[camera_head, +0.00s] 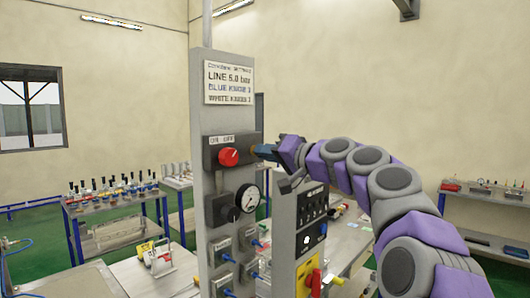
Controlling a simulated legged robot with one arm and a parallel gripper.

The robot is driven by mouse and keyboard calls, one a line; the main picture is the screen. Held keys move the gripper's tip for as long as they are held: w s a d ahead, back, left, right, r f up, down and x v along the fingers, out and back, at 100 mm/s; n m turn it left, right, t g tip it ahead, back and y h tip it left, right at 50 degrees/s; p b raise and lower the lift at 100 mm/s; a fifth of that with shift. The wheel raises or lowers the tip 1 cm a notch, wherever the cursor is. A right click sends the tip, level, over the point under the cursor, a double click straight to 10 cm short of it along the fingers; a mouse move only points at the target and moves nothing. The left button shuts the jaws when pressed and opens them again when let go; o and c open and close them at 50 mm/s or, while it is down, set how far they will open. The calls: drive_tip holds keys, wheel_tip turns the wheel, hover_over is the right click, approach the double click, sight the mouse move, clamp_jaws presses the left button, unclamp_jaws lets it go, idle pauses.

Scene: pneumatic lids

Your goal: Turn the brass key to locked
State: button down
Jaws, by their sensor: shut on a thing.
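No brass key can be clearly made out in the head view. My gripper (279,163) is at the right side of a tall grey panel (208,105), beside a dark box with a red knob (229,157) marked ON and OFF. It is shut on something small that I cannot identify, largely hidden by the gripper. A small blue piece (264,151) shows between the box and my gripper; I cannot tell whether it is gripped.
Below the knob are a pressure gauge (248,197) and small boxes with blue fittings. A second panel (312,222) with a yellow and red switch (312,278) stands close below my arm. Benches (108,205) stand at the left.

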drive_tip(key=c, duration=1.4)
unclamp_jaws()
drive_tip(key=shift+w+d+f, duration=0.1)
drive_tip(key=shift+w, duration=0.1)
drive_tip(key=shift+c, duration=0.2)
drive_tip(key=shift+o, duration=0.8)
drive_tip(key=shift+s, duration=0.1)
drive_tip(key=shift+d, duration=0.1)
drive_tip(key=v, duration=1.7)
drive_tip(key=shift+s+d, duration=0.1)
drive_tip(key=shift+s, duration=0.05)
